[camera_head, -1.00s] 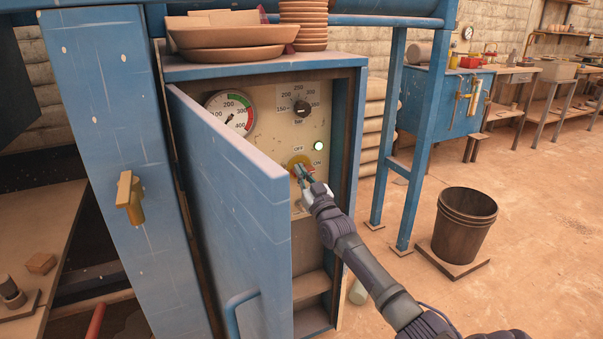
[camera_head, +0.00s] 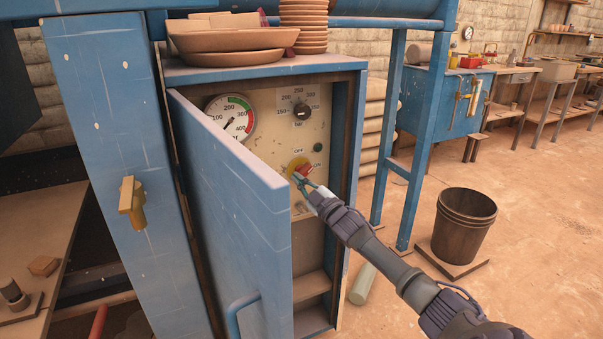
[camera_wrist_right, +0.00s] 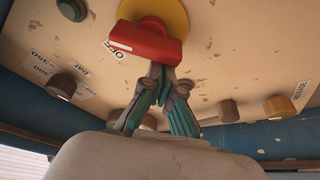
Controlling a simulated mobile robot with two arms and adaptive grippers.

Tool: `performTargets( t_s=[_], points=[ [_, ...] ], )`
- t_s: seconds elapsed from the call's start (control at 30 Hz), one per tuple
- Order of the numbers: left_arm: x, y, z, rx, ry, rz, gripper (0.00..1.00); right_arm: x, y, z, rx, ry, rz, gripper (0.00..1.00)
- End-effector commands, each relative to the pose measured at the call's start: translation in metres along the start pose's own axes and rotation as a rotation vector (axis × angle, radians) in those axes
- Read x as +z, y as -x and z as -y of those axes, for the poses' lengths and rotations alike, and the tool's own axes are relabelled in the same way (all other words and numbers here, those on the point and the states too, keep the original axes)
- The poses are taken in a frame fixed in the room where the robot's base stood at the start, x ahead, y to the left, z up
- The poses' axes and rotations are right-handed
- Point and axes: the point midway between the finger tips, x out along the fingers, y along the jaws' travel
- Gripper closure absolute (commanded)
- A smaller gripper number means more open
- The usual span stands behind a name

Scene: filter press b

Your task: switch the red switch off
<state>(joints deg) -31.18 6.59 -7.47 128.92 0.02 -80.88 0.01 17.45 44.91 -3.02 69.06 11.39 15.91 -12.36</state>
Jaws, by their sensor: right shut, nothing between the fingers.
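The red switch (camera_head: 304,168) sits on a yellow disc on the cream control panel, inside the blue cabinet. In the right wrist view the red switch (camera_wrist_right: 148,42) is a bar with one end beside the OFF label (camera_wrist_right: 113,49). My right gripper (camera_head: 303,182) is shut and empty, just below the switch. In the right wrist view my right gripper (camera_wrist_right: 160,72) has its fingertips close against the lower side of the bar; I cannot tell whether they touch. The lamp (camera_head: 318,147) above the ON label is dark green and unlit. My left gripper is out of view.
The blue cabinet door (camera_head: 230,210) stands open left of the panel, near my right gripper. A pressure gauge (camera_head: 231,116) and a dial (camera_head: 301,111) are above the switch.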

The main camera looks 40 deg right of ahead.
Motion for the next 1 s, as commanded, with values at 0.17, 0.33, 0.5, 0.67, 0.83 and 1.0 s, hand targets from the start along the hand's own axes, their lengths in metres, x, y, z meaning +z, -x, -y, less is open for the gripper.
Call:
performTargets(
  t_s=[0.17,0.33,0.5,0.67,0.83,1.0],
  points=[
    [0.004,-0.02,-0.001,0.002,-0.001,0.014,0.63,0.003,0.001,0.0,-0.057,0.163,0.002,1.0],
    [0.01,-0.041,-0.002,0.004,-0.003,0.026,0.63,0.006,0.002,0.002,-0.11,0.316,0.002,1.0],
    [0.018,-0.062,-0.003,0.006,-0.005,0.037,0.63,0.009,0.003,0.003,-0.161,0.463,0.001,1.0],
    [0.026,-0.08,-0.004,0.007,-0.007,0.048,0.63,0.013,0.004,0.003,-0.203,0.586,0.002,1.0],
    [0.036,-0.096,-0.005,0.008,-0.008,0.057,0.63,0.016,0.005,0.003,-0.239,0.688,0.003,1.0],
    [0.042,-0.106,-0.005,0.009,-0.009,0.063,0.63,0.018,0.006,0.004,-0.263,0.757,0.002,1.0]
  ],
)
